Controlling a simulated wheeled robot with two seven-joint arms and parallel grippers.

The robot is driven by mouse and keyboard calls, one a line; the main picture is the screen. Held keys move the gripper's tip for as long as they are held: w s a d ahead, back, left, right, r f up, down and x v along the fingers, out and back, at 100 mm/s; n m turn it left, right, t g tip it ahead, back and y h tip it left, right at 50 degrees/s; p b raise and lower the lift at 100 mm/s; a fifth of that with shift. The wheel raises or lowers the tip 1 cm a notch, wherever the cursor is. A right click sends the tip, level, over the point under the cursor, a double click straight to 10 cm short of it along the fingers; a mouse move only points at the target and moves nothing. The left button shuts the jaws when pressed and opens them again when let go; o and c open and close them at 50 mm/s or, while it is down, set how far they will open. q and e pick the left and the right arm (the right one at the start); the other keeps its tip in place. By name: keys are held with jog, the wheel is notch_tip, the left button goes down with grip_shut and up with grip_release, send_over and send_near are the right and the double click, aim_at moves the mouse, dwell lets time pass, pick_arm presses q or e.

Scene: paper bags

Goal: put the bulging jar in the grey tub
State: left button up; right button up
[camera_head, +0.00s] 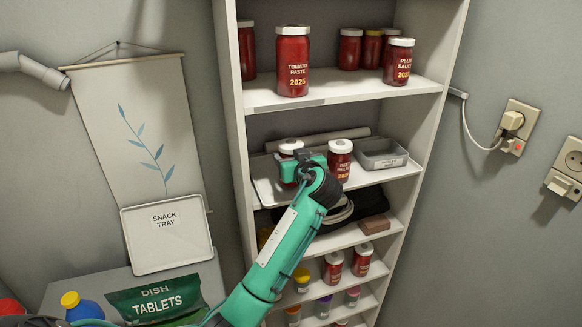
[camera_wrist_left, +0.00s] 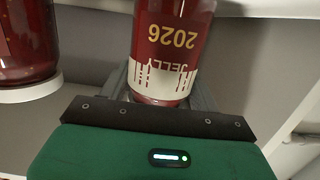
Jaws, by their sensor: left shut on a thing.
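My left gripper (camera_head: 300,166) is at the middle shelf, shut on a red jar with a white lid (camera_head: 289,146). In the left wrist view this jar (camera_wrist_left: 172,45) reads JELLY 2026, upside down, between the fingers (camera_wrist_left: 160,98). The gripper hides most of its body in the head view. I cannot tell whether its base touches the shelf. Another white-lidded red jar (camera_head: 340,160) stands just right of it, and also shows in the left wrist view (camera_wrist_left: 25,45). The grey tub (camera_head: 382,160) is on the same shelf, further right, and looks empty. My right gripper is out of view.
The upper shelf (camera_head: 340,92) holds several red jars, including tomato paste (camera_head: 292,62) and plum sauce (camera_head: 398,62). A grey roll (camera_head: 318,138) lies behind the middle-shelf jars. More jars stand on lower shelves. A snack tray (camera_head: 167,234) leans at left.

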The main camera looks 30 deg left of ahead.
pick_arm(q)
jog(key=shift+r, duration=0.55)
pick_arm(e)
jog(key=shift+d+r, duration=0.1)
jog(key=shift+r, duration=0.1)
pick_arm(q)
jog(key=shift+d, duration=0.1)
jog(key=shift+s+d+f, duration=0.1)
jog(key=shift+s+d, duration=0.4)
jog(key=shift+d, duration=0.05)
jog(key=f+b+v, duration=0.1)
jog(key=f+v, duration=0.1)
jog(key=v, duration=1.2)
jog(key=shift+s+d, duration=0.25)
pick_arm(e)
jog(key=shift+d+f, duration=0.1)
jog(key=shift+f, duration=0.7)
pick_arm(q)
jog(key=shift+r, duration=0.1)
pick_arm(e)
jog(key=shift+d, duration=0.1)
